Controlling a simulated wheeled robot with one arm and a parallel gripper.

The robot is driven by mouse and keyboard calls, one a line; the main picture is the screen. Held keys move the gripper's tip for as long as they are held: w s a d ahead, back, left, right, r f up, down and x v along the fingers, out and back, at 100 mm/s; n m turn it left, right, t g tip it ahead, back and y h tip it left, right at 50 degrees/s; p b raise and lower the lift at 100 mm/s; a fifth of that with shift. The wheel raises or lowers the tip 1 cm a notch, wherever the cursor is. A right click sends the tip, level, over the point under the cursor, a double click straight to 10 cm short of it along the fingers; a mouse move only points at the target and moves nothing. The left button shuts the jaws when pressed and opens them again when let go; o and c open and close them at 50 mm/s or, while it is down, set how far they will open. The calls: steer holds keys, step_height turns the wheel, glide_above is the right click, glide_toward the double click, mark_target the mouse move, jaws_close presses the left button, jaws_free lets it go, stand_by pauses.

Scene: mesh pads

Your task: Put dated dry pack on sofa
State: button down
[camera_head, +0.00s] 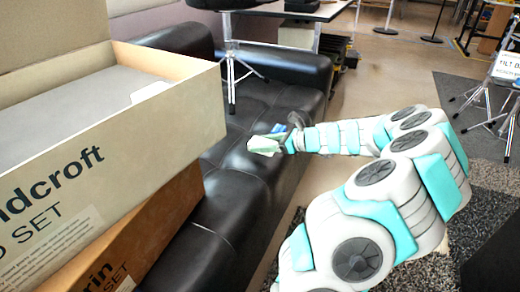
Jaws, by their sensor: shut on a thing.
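A small pale green and white pack with a blue part (264,145) is at the end of my arm, in the middle of the head view. My gripper (284,136) is shut on the pack. The fingers are small and partly hidden behind the pack and my wrist. The pack shows over the seat of the black leather sofa (233,187). I cannot tell whether the pack touches the seat or is held just above it. Any date print on the pack is too small to read.
A large open cardboard box (150,130) stands at the left on a brown box (150,235), covering part of the sofa. A tripod (232,75) stands on the sofa's far part. Bare seat surrounds the pack.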

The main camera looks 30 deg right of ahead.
steer(key=shift+w+d+f, duration=0.1)
steer(key=shift+w, duration=0.5)
steer(key=shift+w+d+f, duration=0.1)
steer(key=shift+w, duration=0.5)
step_height(320, 180, down, 4)
steer(key=shift+r+b, duration=0.25)
steer(key=shift+b, duration=0.2)
steer(key=shift+c, duration=0.2)
jaws_free()
steer(key=shift+f, duration=0.1)
steer(key=p+v, duration=0.1)
steer(key=v, duration=1.1)
steer(key=shift+d, duration=0.1)
